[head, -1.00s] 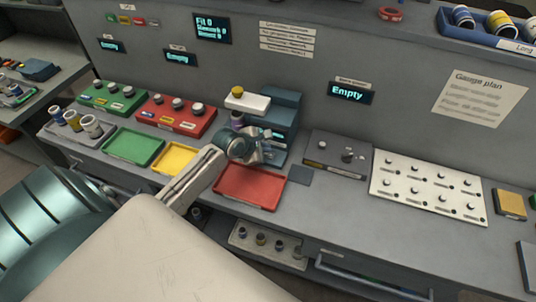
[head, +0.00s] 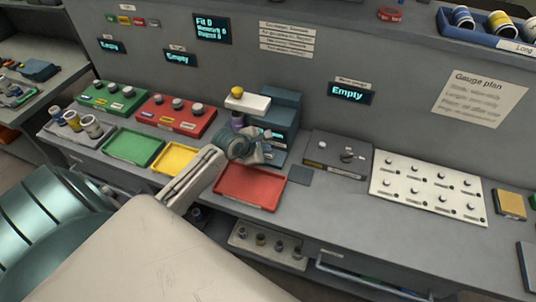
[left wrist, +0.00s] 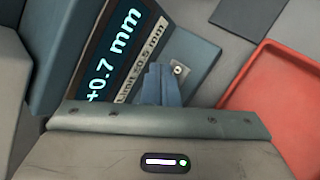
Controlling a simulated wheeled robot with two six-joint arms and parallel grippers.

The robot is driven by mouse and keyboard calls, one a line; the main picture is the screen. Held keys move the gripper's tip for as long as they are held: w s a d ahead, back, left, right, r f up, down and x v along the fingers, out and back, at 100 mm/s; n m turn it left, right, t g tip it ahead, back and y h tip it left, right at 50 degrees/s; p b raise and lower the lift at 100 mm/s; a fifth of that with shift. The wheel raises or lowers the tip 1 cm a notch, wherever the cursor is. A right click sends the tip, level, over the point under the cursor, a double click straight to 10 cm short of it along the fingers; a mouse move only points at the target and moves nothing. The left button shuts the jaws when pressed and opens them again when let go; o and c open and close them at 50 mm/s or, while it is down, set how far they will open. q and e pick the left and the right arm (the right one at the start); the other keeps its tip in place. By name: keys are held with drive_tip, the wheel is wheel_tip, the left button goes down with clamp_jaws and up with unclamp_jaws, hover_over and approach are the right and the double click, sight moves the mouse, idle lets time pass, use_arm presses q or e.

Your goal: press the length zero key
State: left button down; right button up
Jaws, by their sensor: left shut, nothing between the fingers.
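The blue-grey gauge (head: 283,112) stands at the back middle of the bench. In the left wrist view its dark screen (left wrist: 120,50) reads +0.7 mm, with a limit label of 0.5 mm beside it. A small round metal key (left wrist: 180,69) sits on the gauge's blue base (left wrist: 196,48); no name on it can be read. My left gripper (head: 268,155) is in front of the gauge. Its shut, empty fingers (left wrist: 162,78) appear just left of the key; I cannot tell whether they touch it. My right gripper is not in view.
A white block with a yellow knob (head: 247,101) and a purple cylinder (head: 237,119) are close to my left gripper. A red tray (head: 250,187) lies in front. A grey box with knobs (head: 337,155) and a white pegged board (head: 428,187) stand to the right.

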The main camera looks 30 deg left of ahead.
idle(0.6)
use_arm(q)
drive_tip(key=shift+f+p, duration=0.2)
drive_tip(key=shift+p, duration=0.15)
drive_tip(key=shift+f, duration=0.25)
drive_tip(key=shift+f, duration=0.4)
idle(0.5)
drive_tip(key=shift+r+p, duration=0.1)
drive_tip(key=shift+p, duration=0.25)
drive_tip(key=shift+r+p, duration=0.7)
drive_tip(key=shift+p, duration=0.5)
